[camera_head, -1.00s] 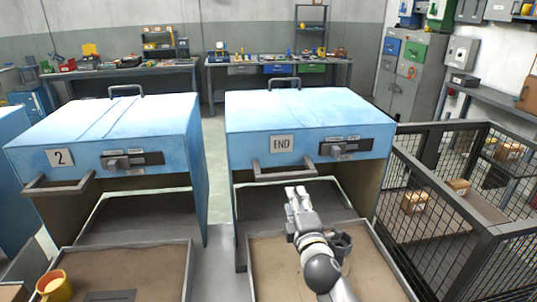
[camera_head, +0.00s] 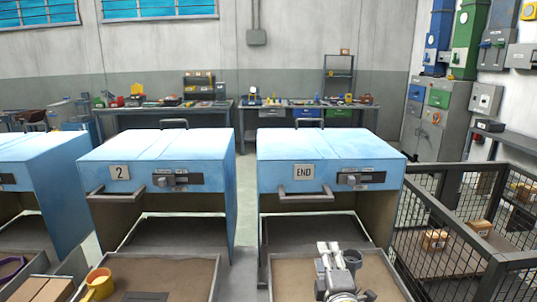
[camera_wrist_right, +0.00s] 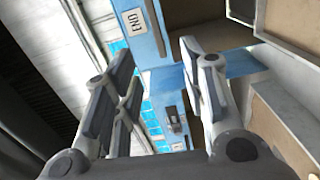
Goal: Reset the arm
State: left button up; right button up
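My right gripper (camera_head: 328,248) is low in the head view, over the tray in front of the blue box marked END (camera_head: 330,153). In the right wrist view its two fingers (camera_wrist_right: 155,95) stand wide apart with nothing between them. The END box's front, with its label, shows beyond the fingers there. A dark cup-shaped piece (camera_head: 352,257) shows beside the gripper; I cannot tell whether it is part of my arm. My left gripper is not in view.
A black mesh cage (camera_head: 440,262) with small cartons (camera_head: 434,240) stands at the right. Workbenches (camera_head: 300,104) line the back wall.

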jog(key=s+d+f+m+g+h, duration=0.1)
jog(key=s+d+f+m+g, duration=0.3)
jog(key=s+f, duration=0.35)
jog(key=s+d+f+m+g+h, duration=0.1)
jog(key=s+f+m+g, duration=0.2)
jog(key=s+f+m, duration=0.5)
jog(key=s+f+m+g+y, duration=0.15)
jog(key=s+g, duration=0.25)
jog(key=s, duration=0.8)
jog(key=s+f+m+g, duration=0.2)
jog(key=s+g, duration=0.1)
jog(key=s, duration=0.9)
notch_tip(320, 180, down, 26)
jog(key=g, duration=0.1)
jog(key=s+d+f, duration=0.1)
jog(key=s+f, duration=0.7)
jog(key=s+d+f+g, duration=0.1)
jog(key=s+d+f, duration=0.1)
jog(key=s+f, duration=0.7)
jog(key=shift+s+d+g, duration=0.15)
jog(key=shift+d+g, duration=0.15)
